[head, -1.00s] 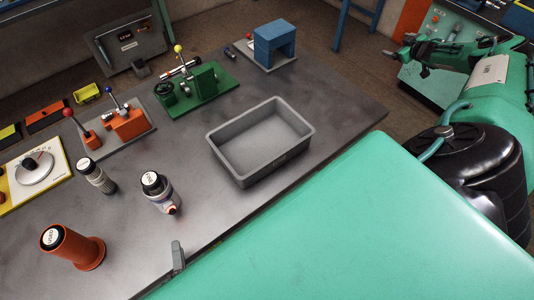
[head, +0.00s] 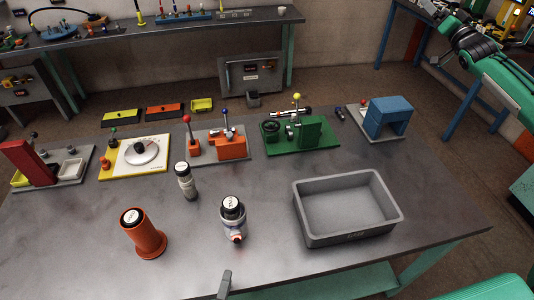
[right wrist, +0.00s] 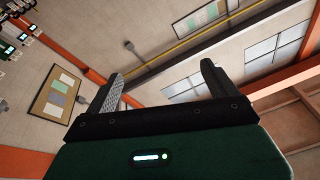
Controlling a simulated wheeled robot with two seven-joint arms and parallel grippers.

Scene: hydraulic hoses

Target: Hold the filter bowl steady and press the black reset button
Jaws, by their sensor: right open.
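In the head view, the filter bowl (head: 233,218) appears to be the clear, silvery upright cylinder near the front middle of the table, with a black cap and white label on top. A small reddish part shows low at its front. I cannot make out a separate black reset button. Of my left gripper (head: 224,284), only a grey finger-like tip shows at the bottom edge, in front of the bowl and apart from it; its opening is hidden. My right gripper (right wrist: 162,82) is open and empty in the right wrist view, facing wall and ceiling, far from the bowl.
An orange flanged cylinder (head: 143,236) stands left of the bowl, and a slim dark-capped cylinder (head: 186,182) behind it. A grey bin (head: 310,228) stands to the right. Lever stands, a dial board (head: 120,170) and a blue block (head: 388,115) line the back.

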